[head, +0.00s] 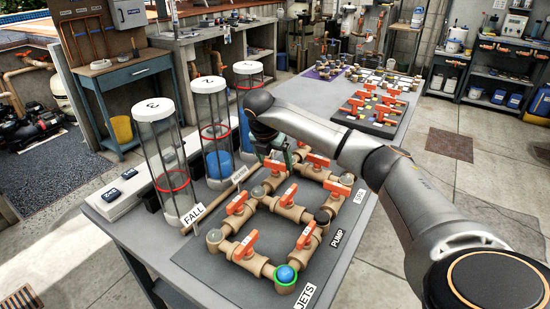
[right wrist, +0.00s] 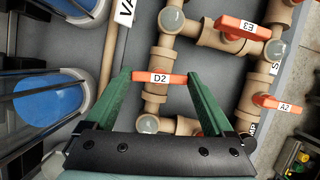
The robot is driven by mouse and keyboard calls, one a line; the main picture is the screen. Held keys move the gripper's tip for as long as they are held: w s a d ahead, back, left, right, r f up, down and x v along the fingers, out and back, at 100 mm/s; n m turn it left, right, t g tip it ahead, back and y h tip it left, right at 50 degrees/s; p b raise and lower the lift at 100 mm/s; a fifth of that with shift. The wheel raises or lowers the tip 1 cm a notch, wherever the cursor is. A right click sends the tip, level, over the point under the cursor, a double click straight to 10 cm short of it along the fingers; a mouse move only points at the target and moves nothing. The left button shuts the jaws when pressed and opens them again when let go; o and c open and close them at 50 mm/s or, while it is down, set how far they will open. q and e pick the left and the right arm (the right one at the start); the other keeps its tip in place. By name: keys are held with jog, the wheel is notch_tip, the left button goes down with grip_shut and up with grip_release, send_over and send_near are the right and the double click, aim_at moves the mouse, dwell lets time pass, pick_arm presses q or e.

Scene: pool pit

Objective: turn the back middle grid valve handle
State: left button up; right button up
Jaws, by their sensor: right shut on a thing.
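The orange valve handle labelled D2 (right wrist: 160,78) sits on a tan pipe of the grid and lies crosswise between the green fingers of my right gripper (right wrist: 158,80). The fingers are shut on its two ends. In the head view my right gripper (head: 275,150) comes down over the back part of the pipe grid, and its wrist partly hides the handle there. Other orange handles of the grid stand around it, including E3 (right wrist: 243,28) and A2 (right wrist: 277,104) in the right wrist view. My left gripper is not in view.
Three clear cylinders with white caps, the nearest one (head: 152,108) among them, stand left of the grid. A blue ball (head: 286,273) sits in a green ring at the grid's front corner.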

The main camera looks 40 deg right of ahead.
jog(key=shift+w+r+m, duration=0.1)
jog(key=shift+m, duration=0.6)
jog(key=shift+d+g, duration=0.1)
jog(key=shift+g, duration=0.2)
jog(key=o, duration=1.1)
jog(key=v, duration=1.2)
jog(key=shift+a+r+p, duration=0.2)
jog(key=shift+p, duration=0.15)
